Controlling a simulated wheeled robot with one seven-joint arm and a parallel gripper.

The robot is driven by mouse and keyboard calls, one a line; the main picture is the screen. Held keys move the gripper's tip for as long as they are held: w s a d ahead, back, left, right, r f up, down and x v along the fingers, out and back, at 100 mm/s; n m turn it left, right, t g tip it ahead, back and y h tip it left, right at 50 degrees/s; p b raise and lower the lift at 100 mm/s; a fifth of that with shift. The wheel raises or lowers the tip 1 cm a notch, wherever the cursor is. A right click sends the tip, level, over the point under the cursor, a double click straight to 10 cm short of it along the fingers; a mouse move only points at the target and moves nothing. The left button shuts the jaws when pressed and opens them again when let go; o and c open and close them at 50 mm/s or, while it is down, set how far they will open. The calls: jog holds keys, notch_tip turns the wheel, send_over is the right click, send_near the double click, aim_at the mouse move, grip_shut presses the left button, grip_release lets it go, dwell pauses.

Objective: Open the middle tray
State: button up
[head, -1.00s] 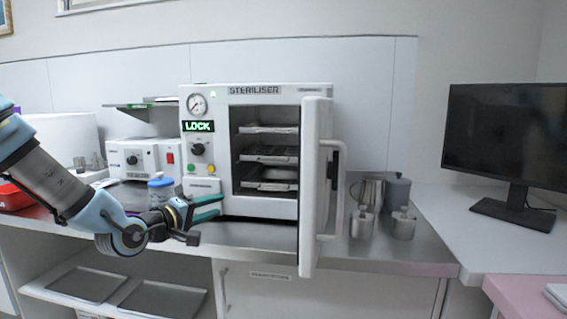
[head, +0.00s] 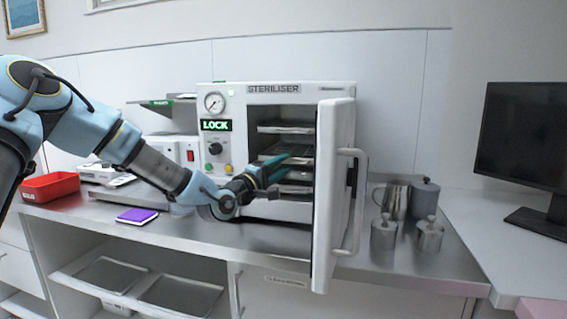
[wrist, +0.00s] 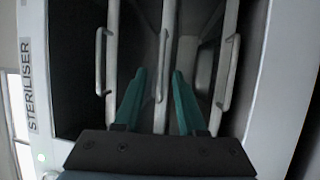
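The steriliser (head: 268,100) stands on the counter with its door (head: 335,200) swung wide open. Inside are three stacked trays: a top tray (head: 285,127), a middle tray (head: 297,150) partly hidden by my gripper, and a bottom tray (head: 292,188). My gripper (head: 284,160) reaches into the opening at the middle tray's height. In the wrist view, turned on its side, my gripper's green fingers (wrist: 159,72) are open, one on each side of the middle tray's handle (wrist: 162,66). I cannot tell whether they touch it.
The open door with its handle (head: 352,200) stands close right of my gripper. Metal jugs and canisters (head: 405,215) stand right of it. A purple notebook (head: 137,216) and a red bin (head: 50,186) lie on the counter at left. The chamber walls are close around my gripper.

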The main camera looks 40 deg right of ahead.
jog(key=shift+d, duration=0.3)
grip_shut()
dwell(1.3)
